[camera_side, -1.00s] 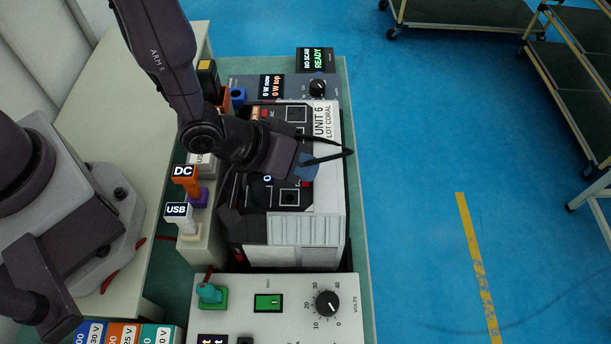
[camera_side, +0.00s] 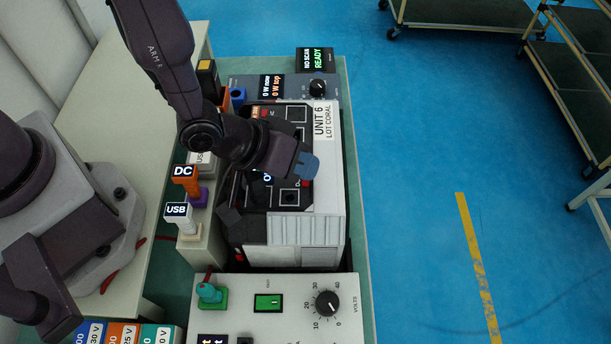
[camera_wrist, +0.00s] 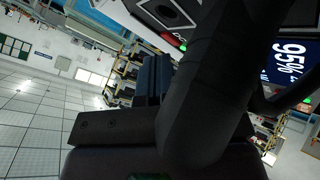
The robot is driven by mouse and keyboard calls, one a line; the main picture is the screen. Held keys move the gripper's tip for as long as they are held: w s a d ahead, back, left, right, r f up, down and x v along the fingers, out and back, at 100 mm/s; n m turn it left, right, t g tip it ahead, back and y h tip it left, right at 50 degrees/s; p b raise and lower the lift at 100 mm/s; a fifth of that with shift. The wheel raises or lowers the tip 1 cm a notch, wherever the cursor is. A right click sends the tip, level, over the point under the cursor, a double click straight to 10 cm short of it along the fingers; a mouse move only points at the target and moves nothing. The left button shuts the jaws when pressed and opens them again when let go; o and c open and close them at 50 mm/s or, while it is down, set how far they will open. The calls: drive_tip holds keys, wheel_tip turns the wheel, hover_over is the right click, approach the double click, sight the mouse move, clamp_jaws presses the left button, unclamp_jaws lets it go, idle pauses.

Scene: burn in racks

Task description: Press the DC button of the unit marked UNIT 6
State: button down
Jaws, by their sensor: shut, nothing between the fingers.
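The unit marked UNIT 6 (camera_side: 325,205) is a white and black case on the green bench; its label also reads LOT CORAL. Its dark panel carries square sockets and small red marks. My gripper (camera_side: 307,165) is shut and empty, with its blue tip over the panel near the unit's white strip. I cannot tell whether it touches. My arm hides part of the panel, and I cannot make out the DC button in the side view.
An orange plug marked DC (camera_side: 186,182) and a white plug marked USB (camera_side: 178,213) stand in a holder left of the unit. A power supply (camera_side: 290,310) with a knob is in front. A meter (camera_side: 260,88) and READY display (camera_side: 315,60) are behind.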

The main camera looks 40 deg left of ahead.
drive_tip(key=shift+r, duration=0.25)
drive_tip(key=shift+r, duration=0.1)
drive_tip(key=shift+r, duration=2.95)
wheel_tip(320, 180, up, 8)
drive_tip(key=shift+f, duration=0.1)
